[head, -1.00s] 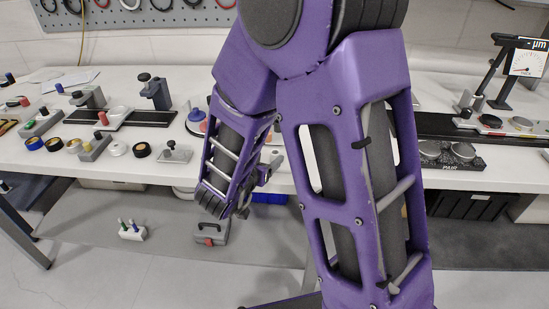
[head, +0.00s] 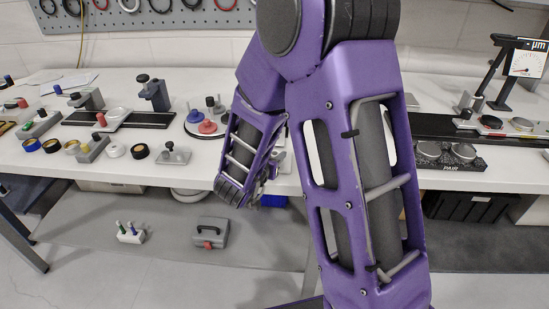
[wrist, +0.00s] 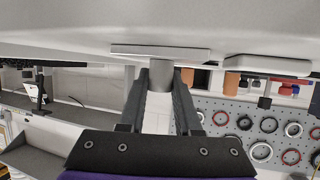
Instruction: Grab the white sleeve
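My gripper (wrist: 162,80) shows in the wrist view with its two dark fingers apart. A short grey cylinder (wrist: 161,74) on a flat white plate (wrist: 160,51) lines up with the gap between the fingertips; I cannot tell how far away it is. The wrist picture looks upside down, with the white tabletop above. In the head view my gripper (head: 267,183) is partly hidden by my forearm at the table's front edge. A white ring-shaped piece (head: 115,151) lies on the table to the left, well away from the gripper. I cannot tell which piece is the white sleeve.
The table (head: 65,165) holds a black rail (head: 150,119), a round tray with red and blue discs (head: 190,131), and a small grey knobbed block (head: 174,156). A dial gauge stand (head: 500,85) stands at right. A grey case (head: 210,232) lies below.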

